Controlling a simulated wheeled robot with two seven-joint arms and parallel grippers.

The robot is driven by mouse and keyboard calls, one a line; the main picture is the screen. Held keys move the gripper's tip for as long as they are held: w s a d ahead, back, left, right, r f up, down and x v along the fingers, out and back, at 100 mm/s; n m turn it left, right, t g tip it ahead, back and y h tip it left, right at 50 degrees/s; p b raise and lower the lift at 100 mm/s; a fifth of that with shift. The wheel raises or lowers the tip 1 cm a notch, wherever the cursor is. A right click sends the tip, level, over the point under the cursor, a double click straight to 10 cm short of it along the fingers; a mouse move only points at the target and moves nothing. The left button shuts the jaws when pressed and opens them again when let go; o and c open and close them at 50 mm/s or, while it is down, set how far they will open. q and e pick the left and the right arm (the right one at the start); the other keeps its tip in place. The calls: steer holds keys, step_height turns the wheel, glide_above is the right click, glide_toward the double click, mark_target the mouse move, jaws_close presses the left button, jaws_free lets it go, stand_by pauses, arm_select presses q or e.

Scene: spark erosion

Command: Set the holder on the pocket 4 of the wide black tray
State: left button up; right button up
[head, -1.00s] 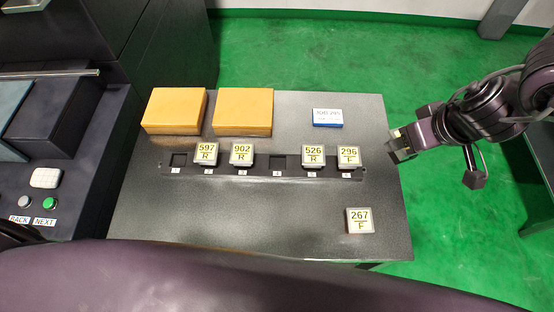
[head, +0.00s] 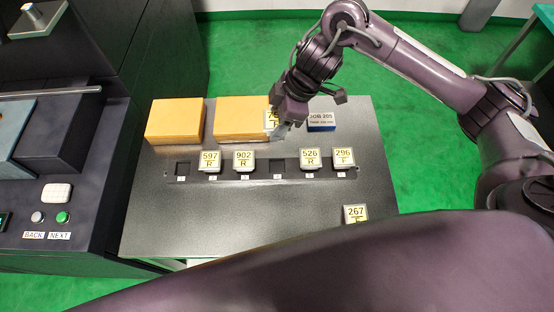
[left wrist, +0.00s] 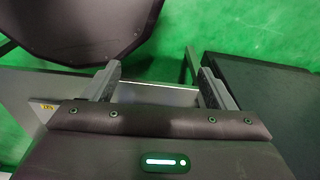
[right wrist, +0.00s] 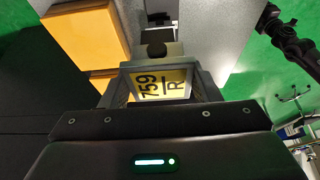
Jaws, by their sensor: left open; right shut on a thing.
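My right gripper (head: 281,124) is shut on a holder (head: 271,119) with a yellow label. In the right wrist view this holder (right wrist: 160,86) reads 759 R and sits between the fingers. The tray's fourth pocket from the left (head: 277,166) is empty, between holder 902 R (head: 244,160) and holder 526 R (head: 310,158). The leftmost pocket (head: 181,169) is also empty. My left gripper (left wrist: 160,88) is open and empty in the left wrist view.
Holder 597 R (head: 209,161) and holder 296 F (head: 343,157) also fill pockets. Holder 267 F (head: 355,214) lies on the table at front right. Two orange blocks (head: 174,120) and a blue job block (head: 321,122) stand behind the tray. The table front is mostly clear.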

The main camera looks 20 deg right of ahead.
step_height(320, 180, down, 18)
steer(key=b, duration=0.5)
steer(key=shift+a+r, duration=0.1)
steer(key=shift+r, duration=0.1)
steer(key=shift+f, duration=0.1)
steer(key=shift+f, duration=0.15)
steer(key=o, duration=1.3)
